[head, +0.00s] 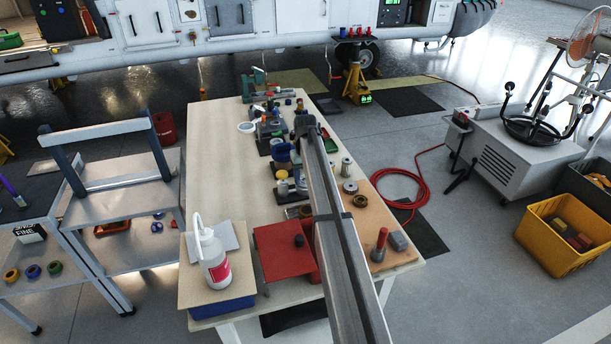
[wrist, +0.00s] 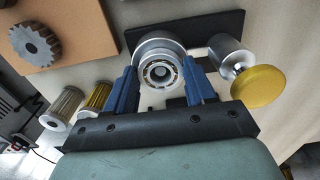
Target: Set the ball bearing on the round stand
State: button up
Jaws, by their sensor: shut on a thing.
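The ball bearing (wrist: 162,73) is a silver ring with balls round a centre hole. In the wrist view it sits between the two blue fingers of my gripper (wrist: 160,88), which are shut on it. A round, stepped silver piece (wrist: 152,44), which looks like the round stand, shows directly beyond the bearing, at the edge of a black plate (wrist: 205,27). The bearing hides part of it. I cannot tell whether the two touch. In the head view my arm covers this area, and neither the bearing nor my fingers can be made out.
A silver cylinder with a yellow disc top (wrist: 258,87) stands close to the right finger. Two filter cartridges (wrist: 96,96) (wrist: 64,104) are left of the left finger. A gear (wrist: 36,44) lies on a brown board (wrist: 88,22). The table's left side (head: 215,165) is mostly clear.

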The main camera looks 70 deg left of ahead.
jog(key=o, duration=1.1)
jog(key=shift+c, duration=0.2)
jog(key=shift+r, duration=3.45)
